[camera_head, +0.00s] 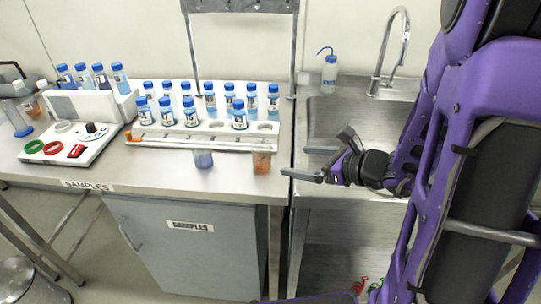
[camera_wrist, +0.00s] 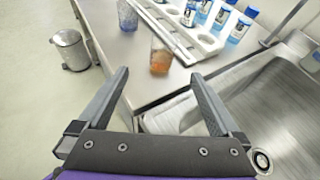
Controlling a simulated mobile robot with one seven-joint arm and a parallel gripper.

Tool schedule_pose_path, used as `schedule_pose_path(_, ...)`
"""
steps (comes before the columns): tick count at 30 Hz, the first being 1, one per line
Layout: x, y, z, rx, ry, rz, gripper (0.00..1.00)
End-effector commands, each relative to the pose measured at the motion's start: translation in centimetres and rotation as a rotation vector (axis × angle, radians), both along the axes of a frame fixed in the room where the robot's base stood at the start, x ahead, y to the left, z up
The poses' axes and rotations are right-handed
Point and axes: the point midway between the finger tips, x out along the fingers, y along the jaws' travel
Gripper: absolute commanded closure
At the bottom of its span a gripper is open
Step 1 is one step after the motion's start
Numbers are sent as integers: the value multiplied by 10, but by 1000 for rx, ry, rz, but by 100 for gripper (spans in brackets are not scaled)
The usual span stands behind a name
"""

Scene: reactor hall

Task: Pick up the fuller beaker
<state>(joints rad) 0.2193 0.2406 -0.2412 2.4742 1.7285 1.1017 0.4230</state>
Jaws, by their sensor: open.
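A clear beaker with orange liquid (camera_head: 262,159) stands at the front right of the steel bench. A clear beaker with blue liquid (camera_head: 203,158) stands to its left, near the front edge. In the wrist view the orange beaker (camera_wrist: 160,58) is just beyond the fingertips, roughly centred between them, its liquid in the lower part. The blue beaker (camera_wrist: 127,15) is farther off at the top, partly cut off. I cannot tell surely which is fuller. My gripper (camera_head: 295,161) is open and empty, just right of the orange beaker; its spread fingers show in the wrist view (camera_wrist: 160,74).
A white rack (camera_head: 185,142) of blue-capped bottles stands right behind the beakers. A steel sink (camera_head: 325,112) with a tap (camera_head: 392,50) and wash bottle (camera_head: 329,74) lies right. A white device (camera_head: 82,125) stands left. The bench front between device and blue beaker is clear.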

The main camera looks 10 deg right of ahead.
Motion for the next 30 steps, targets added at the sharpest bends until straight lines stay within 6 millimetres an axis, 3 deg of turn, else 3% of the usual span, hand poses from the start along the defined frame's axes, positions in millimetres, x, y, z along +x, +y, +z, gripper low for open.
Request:
schedule_pose_path(8, 7, 5, -6, 43, 14, -42, 0)
schedule_pose_path(21, 69, 62, -41, 43, 13, -39, 0)
schedule_pose_path(30, 87, 78, -50, 42, 12, -42, 0)
